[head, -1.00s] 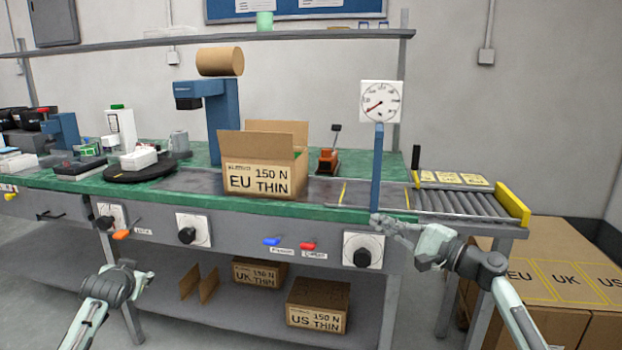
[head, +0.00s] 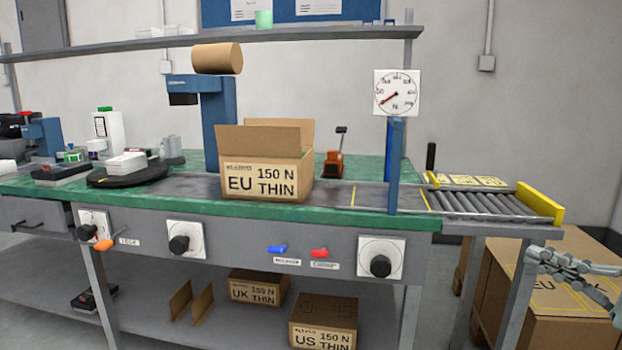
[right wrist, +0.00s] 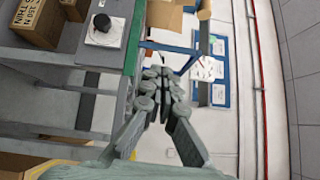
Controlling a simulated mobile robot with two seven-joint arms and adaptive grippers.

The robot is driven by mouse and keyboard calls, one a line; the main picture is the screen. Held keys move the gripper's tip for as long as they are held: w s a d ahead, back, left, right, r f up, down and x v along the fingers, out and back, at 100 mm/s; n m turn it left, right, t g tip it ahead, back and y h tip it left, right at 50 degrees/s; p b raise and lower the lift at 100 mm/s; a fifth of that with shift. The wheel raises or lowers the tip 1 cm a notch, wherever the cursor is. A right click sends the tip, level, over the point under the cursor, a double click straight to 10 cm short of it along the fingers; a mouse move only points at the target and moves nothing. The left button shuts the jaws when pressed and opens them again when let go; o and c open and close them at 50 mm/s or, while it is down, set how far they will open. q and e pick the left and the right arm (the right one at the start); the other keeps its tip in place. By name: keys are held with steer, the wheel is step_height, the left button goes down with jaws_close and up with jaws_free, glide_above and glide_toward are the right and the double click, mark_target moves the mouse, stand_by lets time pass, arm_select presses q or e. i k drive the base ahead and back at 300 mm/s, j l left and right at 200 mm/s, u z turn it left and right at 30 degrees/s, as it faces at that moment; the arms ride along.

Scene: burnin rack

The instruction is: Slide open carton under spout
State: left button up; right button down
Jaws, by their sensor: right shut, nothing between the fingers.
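The open carton (head: 265,184), marked EU 150 N THIN, stands upright on the bench with its flaps up. It sits just right of the blue spout post (head: 219,125). The post's arm reaches left to a dark head (head: 183,98), and a brown roll (head: 217,58) is on top. My right gripper (head: 538,256) is shut and empty, in front of the bench's right end and far from the carton. Its closed fingers also show in the right wrist view (right wrist: 163,80). My left gripper is out of view.
A blue upright with a dial gauge (head: 396,94) stands right of the carton. A roller conveyor (head: 478,202) with a yellow end stop (head: 540,203) runs right. A round black turntable (head: 128,178) with a white box lies left. Marked cartons (head: 255,288) sit on the lower shelf.

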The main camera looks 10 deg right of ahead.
mark_target(286, 180)
steer(key=i+j, duration=0.9)
steer(key=i, duration=0.15)
